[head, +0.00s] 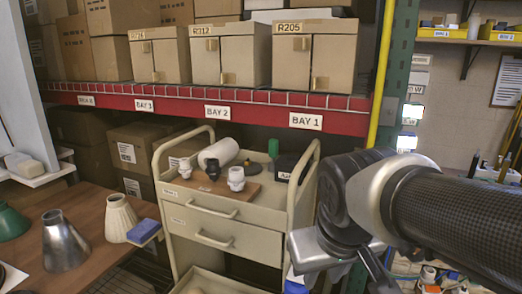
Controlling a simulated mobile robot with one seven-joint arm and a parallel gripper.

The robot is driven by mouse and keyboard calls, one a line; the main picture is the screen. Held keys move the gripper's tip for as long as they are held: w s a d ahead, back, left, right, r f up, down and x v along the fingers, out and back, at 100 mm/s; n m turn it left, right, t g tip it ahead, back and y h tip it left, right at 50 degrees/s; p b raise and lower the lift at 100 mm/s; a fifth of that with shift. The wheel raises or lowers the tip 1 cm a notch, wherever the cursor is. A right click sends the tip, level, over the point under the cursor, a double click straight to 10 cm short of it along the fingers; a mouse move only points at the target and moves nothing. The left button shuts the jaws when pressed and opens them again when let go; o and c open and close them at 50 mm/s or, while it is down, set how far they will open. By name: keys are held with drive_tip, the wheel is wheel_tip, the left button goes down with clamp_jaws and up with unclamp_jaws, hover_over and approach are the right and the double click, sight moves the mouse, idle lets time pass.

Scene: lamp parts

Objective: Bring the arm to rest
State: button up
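My arm (445,215) reaches in from the right edge, its wrist bent downward in front of the cart's right side. My gripper (372,268) hangs low below the wrist; its fingertips are partly hidden and I cannot tell whether they are apart. I see nothing clearly held in it. Lamp parts stand left of it: two white sockets (236,178) and a black socket (212,170) on a wooden board on the cart. A green shade (10,222), a metal shade (62,242) and a cream pleated shade (119,218) stand on the brown table.
The beige drawer cart (225,242) stands close left of my gripper, its upright handle (303,185) nearest. A red shelf beam (255,112) with cardboard boxes (305,62) runs behind. A yellow post (381,70) rises above my wrist. A blue-topped box (143,230) sits at the table's edge.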

drive_tip(key=s+d+r+m+t+p, duration=0.1)
drive_tip(key=s+d+r+m, duration=0.15)
drive_tip(key=s+d, duration=0.2)
wheel_tip(320, 180, up, 20)
drive_tip(key=a+p, duration=0.1)
drive_tip(key=p, duration=1.9)
drive_tip(key=shift+s, duration=0.3)
